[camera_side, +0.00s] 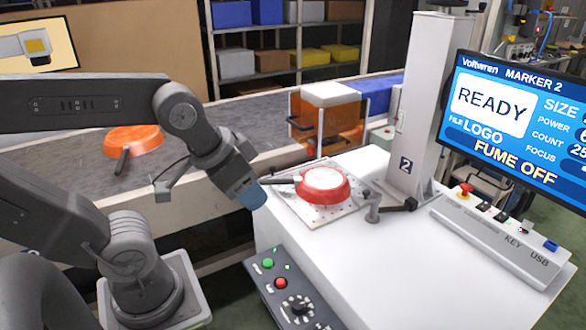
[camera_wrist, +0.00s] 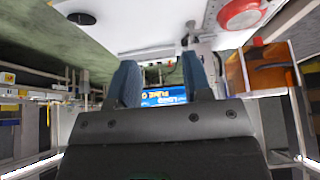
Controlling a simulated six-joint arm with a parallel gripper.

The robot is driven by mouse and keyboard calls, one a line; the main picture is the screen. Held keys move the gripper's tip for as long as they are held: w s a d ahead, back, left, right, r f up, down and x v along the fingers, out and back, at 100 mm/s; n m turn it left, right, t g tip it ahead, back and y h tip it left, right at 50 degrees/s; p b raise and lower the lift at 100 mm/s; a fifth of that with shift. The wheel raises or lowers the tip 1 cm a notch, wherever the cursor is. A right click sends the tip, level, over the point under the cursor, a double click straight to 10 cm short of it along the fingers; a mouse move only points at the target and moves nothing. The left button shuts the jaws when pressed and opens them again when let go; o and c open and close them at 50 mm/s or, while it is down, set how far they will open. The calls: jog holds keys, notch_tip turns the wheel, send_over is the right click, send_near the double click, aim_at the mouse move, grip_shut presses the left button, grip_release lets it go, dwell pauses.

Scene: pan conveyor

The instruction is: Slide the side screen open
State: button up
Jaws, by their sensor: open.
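The side screen (camera_side: 309,127) looks like an orange see-through panel in a pale frame, standing at the back of the white table behind the red pan (camera_side: 324,184). It also shows in the wrist view, at the right (camera_wrist: 270,68). How far it stands along its travel I cannot tell. My gripper (camera_side: 252,194) has blue fingers and is near the table's left edge, in front and to the left of the screen and apart from it. In the wrist view the fingers (camera_wrist: 160,82) stand apart with nothing held between them.
The red pan lies on a fixture plate (camera_side: 291,207), its handle pointing towards my gripper. A clamp lever (camera_side: 398,206) and the marker column (camera_side: 412,110) stand to the right. An orange pan (camera_side: 133,140) sits on the conveyor (camera_side: 205,122). A button panel (camera_side: 290,290) is in front.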

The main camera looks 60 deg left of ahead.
jog(key=shift+o, duration=0.3)
jog(key=r, duration=0.5)
jog(key=shift+w+a+r, duration=0.1)
jog(key=shift+w+r, duration=0.15)
jog(key=shift+r, duration=0.1)
jog(key=w+a+r+n+y, duration=0.1)
jog(key=w+a+r, duration=0.1)
jog(key=w+a, duration=0.15)
jog(key=w+a+r+n, duration=0.1)
jog(key=w+a+r, duration=0.15)
jog(key=w, duration=0.25)
jog(key=n+g+y, duration=0.2)
jog(key=n, duration=0.5)
send_over(272, 167)
jog(key=s+d, duration=0.4)
notch_tip(272, 167, down, 6)
jog(key=r, duration=0.1)
jog(key=w+a+f, duration=0.1)
jog(key=f, duration=1.1)
jog(key=w+a+f, duration=0.1)
jog(key=f, duration=1.1)
jog(key=w+a+f, duration=0.1)
jog(key=f, duration=1.1)
jog(key=shift+w+a+f, duration=0.2)
jog(key=shift+w+a, duration=0.05)
jog(key=shift+w, duration=0.1)
grip_shut()
